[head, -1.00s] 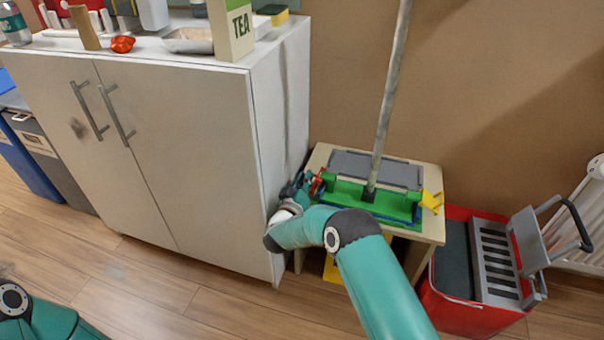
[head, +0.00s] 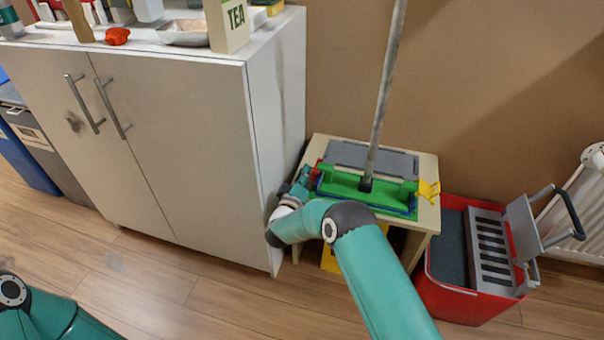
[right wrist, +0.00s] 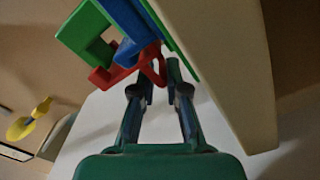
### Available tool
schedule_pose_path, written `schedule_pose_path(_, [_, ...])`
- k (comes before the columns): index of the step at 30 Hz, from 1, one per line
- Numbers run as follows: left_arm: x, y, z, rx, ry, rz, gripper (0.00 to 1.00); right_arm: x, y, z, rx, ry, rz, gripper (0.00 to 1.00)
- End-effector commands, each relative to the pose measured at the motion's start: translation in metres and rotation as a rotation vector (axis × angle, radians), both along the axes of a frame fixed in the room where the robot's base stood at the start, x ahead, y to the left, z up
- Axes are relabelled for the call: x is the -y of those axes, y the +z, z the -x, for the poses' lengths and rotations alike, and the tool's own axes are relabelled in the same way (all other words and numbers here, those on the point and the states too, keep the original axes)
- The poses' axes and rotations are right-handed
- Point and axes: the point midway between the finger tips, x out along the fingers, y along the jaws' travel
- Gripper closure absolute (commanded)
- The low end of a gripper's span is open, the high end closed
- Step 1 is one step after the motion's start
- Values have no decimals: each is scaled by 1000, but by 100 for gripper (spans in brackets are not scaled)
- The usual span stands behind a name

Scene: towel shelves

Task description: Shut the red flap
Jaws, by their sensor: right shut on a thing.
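The red flap (right wrist: 108,77) is at the left end of the mop head; in the head view it is a small red bit (head: 316,173). The mop head (head: 352,185) is green with a blue layer under it and rests on a small wooden table, its pole upright. My right gripper (right wrist: 158,68) is at that end, its fingers on either side of a red loop of the flap and shut on it. In the head view the right gripper (head: 303,184) is partly hidden by my arm. The flap's angle is hard to tell. My left gripper is out of view.
The small wooden table (head: 427,217) stands between the white cabinet (head: 190,150) and a red mop bucket (head: 458,300) with a grey wringer. A yellow clip (head: 428,190) is at the mop head's right end. Wooden floor in front is clear.

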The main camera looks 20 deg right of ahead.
Motion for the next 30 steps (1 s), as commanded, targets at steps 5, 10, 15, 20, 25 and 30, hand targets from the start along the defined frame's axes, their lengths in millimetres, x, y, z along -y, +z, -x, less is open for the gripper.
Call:
schedule_pose_path(5, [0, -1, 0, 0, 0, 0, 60, 4, -12, 4, -23, -9, -8, 80])
schedule_pose_path(10, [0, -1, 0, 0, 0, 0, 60, 3, -11, 4, -21, -8, -8, 67])
schedule_pose_path(15, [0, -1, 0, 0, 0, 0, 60, 3, -9, 3, -17, -7, -8, 67])
schedule_pose_path(20, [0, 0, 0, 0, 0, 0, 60, 0, -8, 4, -15, -5, -7, 67])
schedule_pose_path(25, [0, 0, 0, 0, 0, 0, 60, -11, -8, 18, -15, -1, -7, 67])
schedule_pose_path(30, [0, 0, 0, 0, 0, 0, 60, -30, -7, 44, -17, 0, -5, 67])
